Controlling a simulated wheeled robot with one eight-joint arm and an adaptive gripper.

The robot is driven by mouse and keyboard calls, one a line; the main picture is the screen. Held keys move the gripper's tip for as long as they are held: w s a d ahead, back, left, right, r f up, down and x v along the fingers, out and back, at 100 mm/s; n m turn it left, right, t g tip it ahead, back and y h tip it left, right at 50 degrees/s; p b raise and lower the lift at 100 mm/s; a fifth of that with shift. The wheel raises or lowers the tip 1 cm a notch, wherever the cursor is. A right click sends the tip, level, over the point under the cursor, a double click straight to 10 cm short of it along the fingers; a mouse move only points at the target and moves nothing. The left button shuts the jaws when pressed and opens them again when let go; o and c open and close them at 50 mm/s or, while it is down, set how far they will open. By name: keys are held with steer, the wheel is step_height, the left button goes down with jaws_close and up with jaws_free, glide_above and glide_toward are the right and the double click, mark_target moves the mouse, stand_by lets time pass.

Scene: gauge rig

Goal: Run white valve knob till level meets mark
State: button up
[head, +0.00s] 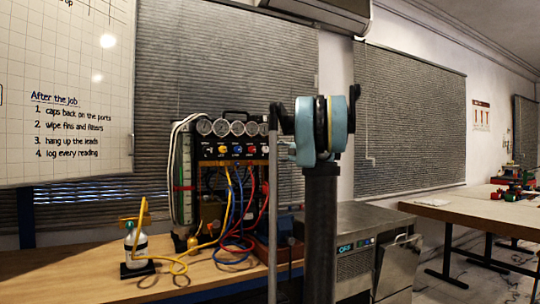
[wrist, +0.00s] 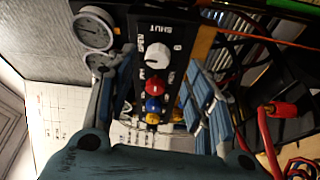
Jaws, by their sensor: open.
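The white valve knob (wrist: 157,55) sits on the black panel (wrist: 152,20) in the wrist view, with a printed "SHUT" above it. My gripper (wrist: 158,68) is open, one blue finger on each side of the picture. The white knob shows in the gap between the fingers, and I see no contact. Red (wrist: 153,85), blue (wrist: 152,104) and yellow (wrist: 153,118) knobs line up below it. In the head view the gauge rig (head: 235,139) stands on the bench. A tall, greenish upright column (head: 184,165) is at its left; its level and mark are too small to read.
Several round dials (head: 237,128) top the rig. Red, blue and yellow hoses (head: 238,215) hang in front. A bottle (head: 136,243) stands on the wooden bench (head: 95,270) at left. A red plug (wrist: 280,110) and hoses lie right of my gripper in the wrist view.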

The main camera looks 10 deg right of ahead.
steer(key=shift+v, duration=2.95)
stand_by(5.0)
